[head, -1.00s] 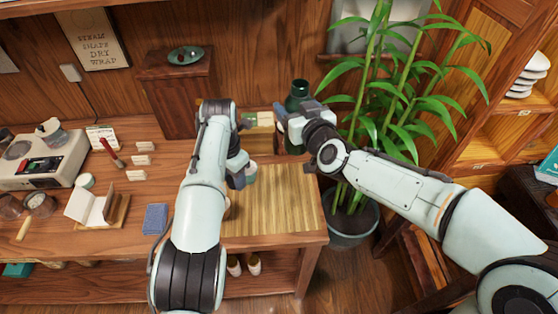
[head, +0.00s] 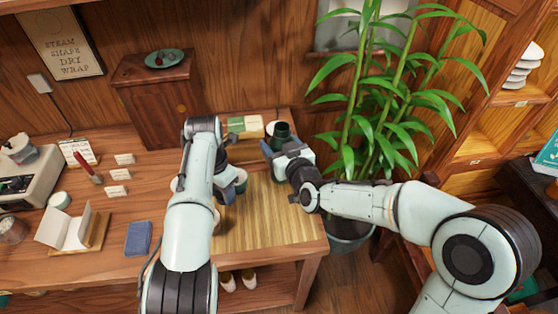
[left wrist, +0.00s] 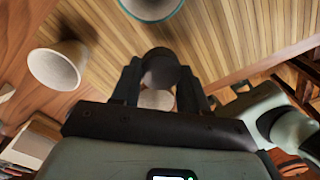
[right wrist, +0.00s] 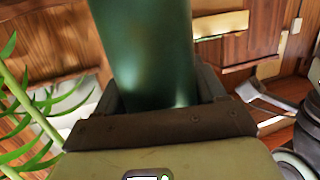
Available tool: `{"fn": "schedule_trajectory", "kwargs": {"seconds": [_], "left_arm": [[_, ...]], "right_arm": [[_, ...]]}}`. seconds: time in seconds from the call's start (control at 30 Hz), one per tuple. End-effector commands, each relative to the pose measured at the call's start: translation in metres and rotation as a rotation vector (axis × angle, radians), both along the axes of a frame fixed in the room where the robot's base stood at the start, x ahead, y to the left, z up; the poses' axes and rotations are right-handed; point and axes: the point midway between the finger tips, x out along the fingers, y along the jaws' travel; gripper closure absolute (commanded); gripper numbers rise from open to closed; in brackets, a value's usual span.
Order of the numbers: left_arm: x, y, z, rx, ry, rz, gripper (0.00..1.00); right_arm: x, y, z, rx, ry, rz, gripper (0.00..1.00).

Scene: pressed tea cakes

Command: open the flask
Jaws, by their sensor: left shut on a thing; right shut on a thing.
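The dark green flask (head: 282,131) stands upright at the back right of the table, its round top showing in the head view. My right gripper (head: 277,149) is shut on its body; the green wall (right wrist: 150,50) fills the space between the fingers in the right wrist view. My left gripper (head: 229,184) is over the slatted mat, apart from the flask. In the left wrist view it is shut on a small dark rounded piece (left wrist: 160,72); I cannot tell surely whether this is the flask's lid. A pale round shape shows below that piece.
The slatted bamboo mat (head: 275,215) covers the table's right end. Small boxes (head: 245,126) lie behind. A tall plant (head: 375,120) stands close right.

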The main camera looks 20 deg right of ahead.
Motion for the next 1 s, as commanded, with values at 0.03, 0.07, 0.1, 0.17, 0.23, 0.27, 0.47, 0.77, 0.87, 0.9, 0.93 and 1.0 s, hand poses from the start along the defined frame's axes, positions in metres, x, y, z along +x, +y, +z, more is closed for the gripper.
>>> {"fn": "schedule_trajectory", "kwargs": {"seconds": [0.03, 0.07, 0.1, 0.17, 0.23, 0.27, 0.47, 0.77, 0.87, 0.9, 0.93, 1.0], "left_arm": [[0.000, 0.000, 0.000, 0.000, 0.000, 0.000, 0.93], [0.000, 0.000, -0.001, 0.000, 0.000, 0.000, 0.93], [0.000, 0.000, -0.001, 0.000, 0.000, 0.000, 0.93], [0.000, 0.000, -0.001, 0.000, 0.000, 0.000, 0.93], [-0.001, 0.000, -0.003, -0.001, 0.001, 0.000, 0.93], [-0.001, 0.000, -0.003, -0.001, 0.001, 0.000, 0.93], [-0.001, 0.000, -0.006, 0.000, 0.002, 0.000, 0.93], [-0.001, 0.000, -0.006, 0.000, 0.002, 0.000, 0.93], [-0.002, 0.000, -0.010, -0.001, 0.003, 0.000, 0.93], [-0.002, 0.000, -0.011, 0.000, 0.004, 0.000, 0.93], [-0.002, 0.000, -0.012, 0.000, 0.004, 0.000, 0.93], [-0.002, 0.000, -0.010, 0.000, 0.004, 0.000, 0.93]], "right_arm": [[0.001, 0.000, -0.004, -0.001, -0.003, -0.001, 1.00], [0.001, 0.000, -0.006, -0.002, -0.004, -0.001, 1.00], [0.001, 0.000, -0.008, -0.002, -0.005, -0.001, 1.00], [0.001, 0.000, -0.012, -0.001, -0.004, -0.001, 1.00], [0.001, 0.000, -0.022, 0.000, -0.002, -0.001, 1.00], [0.000, 0.000, -0.028, 0.000, 0.000, 0.000, 1.00], [0.001, 0.000, -0.050, -0.001, -0.004, 0.000, 1.00], [0.001, 0.000, -0.051, -0.001, -0.006, 0.000, 1.00], [0.001, 0.000, -0.053, -0.001, -0.006, 0.000, 1.00], [0.000, 0.000, -0.054, -0.001, -0.006, -0.001, 1.00], [0.000, 0.000, -0.054, -0.001, -0.006, 0.000, 1.00], [0.000, 0.000, -0.055, -0.001, -0.001, 0.000, 0.07]]}}
